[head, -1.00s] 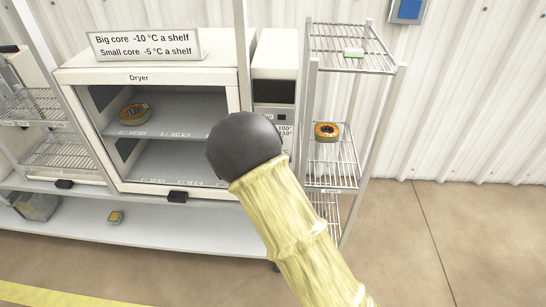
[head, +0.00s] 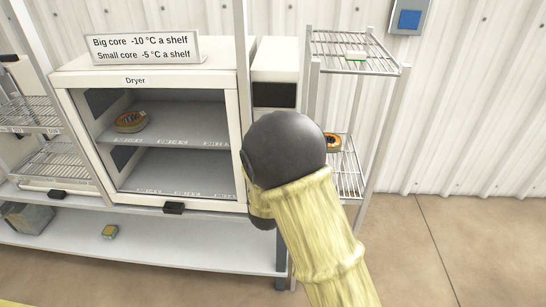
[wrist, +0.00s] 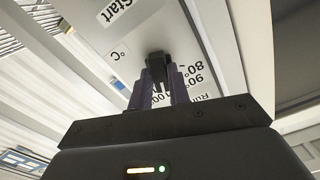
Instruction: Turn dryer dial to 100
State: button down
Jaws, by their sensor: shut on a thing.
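The dryer (head: 68,80) stands at the left in the head view, with one wound core (head: 131,121) on its upper shelf. Its control panel, right of the chamber, is mostly hidden there by my arm. In the wrist view the panel (wrist: 122,75) is tilted and shows "Start", "°C", "Run" and the numbers 80 and 90, with another number partly covered. My gripper (wrist: 158,82) is shut on the small black dial (wrist: 156,62), its purple fingers on either side. The dial's pointer cannot be made out. My gripper is hidden in the head view.
A sign (head: 143,47) on the dryer gives -10 °C a shelf for big cores, -5 °C for small. A wire rack (head: 352,62) stands close right of the panel, holding another core (head: 332,142). A small yellowish block (head: 109,231) lies on the lower shelf. Floor at right is clear.

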jog(key=shift+f, duration=0.1)
jog(key=c, duration=1.3)
grip_release()
jog(key=s+b, duration=0.2)
jog(key=s, duration=0.3)
jog(key=s+b, duration=0.2)
jog(key=s, duration=0.3)
jog(key=s+b, duration=0.2)
jog(key=s, duration=0.3)
jog(key=shift+a+f+b, duration=0.2)
jog(key=shift+a+b, duration=0.1)
jog(key=shift+a, duration=0.05)
jog(key=shift+b, duration=0.45)
jog(key=b, duration=0.2)
jog(key=shift+s+b, duration=0.35)
jog(key=s+b, duration=0.1)
jog(key=b, duration=0.3)
jog(key=shift+s+r+b, duration=0.2)
jog(key=shift+s+b, duration=0.1)
jog(key=shift+s, duration=0.05)
